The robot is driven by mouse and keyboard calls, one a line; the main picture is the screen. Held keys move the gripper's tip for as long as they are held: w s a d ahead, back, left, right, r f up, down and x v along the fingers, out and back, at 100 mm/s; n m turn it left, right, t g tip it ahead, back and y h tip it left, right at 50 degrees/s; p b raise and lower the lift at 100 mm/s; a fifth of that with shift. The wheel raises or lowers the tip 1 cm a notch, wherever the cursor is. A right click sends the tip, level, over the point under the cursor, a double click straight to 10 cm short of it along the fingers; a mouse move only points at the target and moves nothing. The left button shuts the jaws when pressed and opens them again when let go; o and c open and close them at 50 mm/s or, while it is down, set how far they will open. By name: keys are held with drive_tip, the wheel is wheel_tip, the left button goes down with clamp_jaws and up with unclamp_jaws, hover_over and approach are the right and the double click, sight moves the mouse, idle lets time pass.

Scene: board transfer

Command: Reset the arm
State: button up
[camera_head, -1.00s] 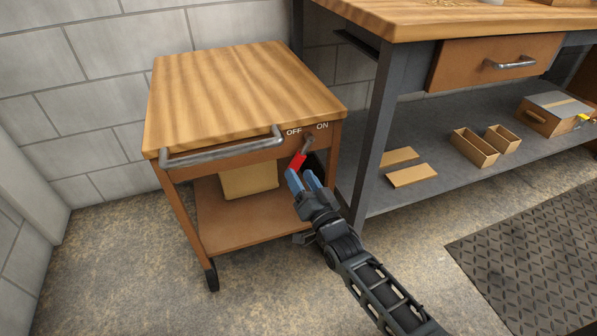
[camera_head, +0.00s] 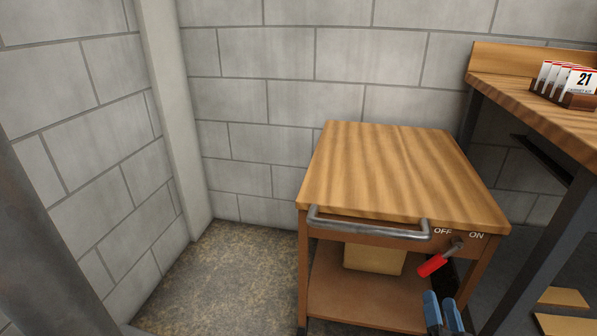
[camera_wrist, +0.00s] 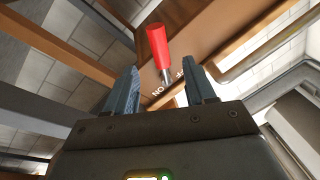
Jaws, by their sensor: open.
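My gripper (camera_head: 444,312) shows at the bottom edge of the head view, with only its blue fingertips in the picture. The fingers are open and empty; in the wrist view my gripper (camera_wrist: 165,92) has a clear gap between them. A lever with a red handle (camera_head: 432,265) is on the cart's front, below the OFF and ON labels. The handle tilts down to the left, on the OFF side. In the wrist view the red handle (camera_wrist: 158,46) is beyond the fingertips, and I see no finger closed on it. The rest of my arm is out of the head view.
The wooden cart (camera_head: 395,175) has a metal handle (camera_head: 365,226) and a lower shelf with a tan box (camera_head: 374,259). The floor left of the cart is clear.

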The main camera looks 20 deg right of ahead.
drive_tip(key=s+a+r+n+g+y, duration=0.1)
drive_tip(key=s+a+r+n+y, duration=0.25)
drive_tip(key=s+a, duration=0.6)
drive_tip(key=s+a+r+n+y, duration=0.3)
drive_tip(key=s+a+n+y, duration=0.15)
drive_tip(key=s+a, duration=0.5)
drive_tip(key=s+a+r+n+g+y, duration=0.1)
drive_tip(key=s+a+r+n+g, duration=0.2)
drive_tip(key=s+r, duration=0.6)
wheel_tip(320, 180, up, 23)
drive_tip(key=t+p, duration=0.1)
drive_tip(key=p, duration=2.2)
drive_tip(key=shift+w+d+r+n+p, duration=0.2)
drive_tip(key=shift+n+p, duration=0.1)
drive_tip(key=shift+n, duration=0.1)
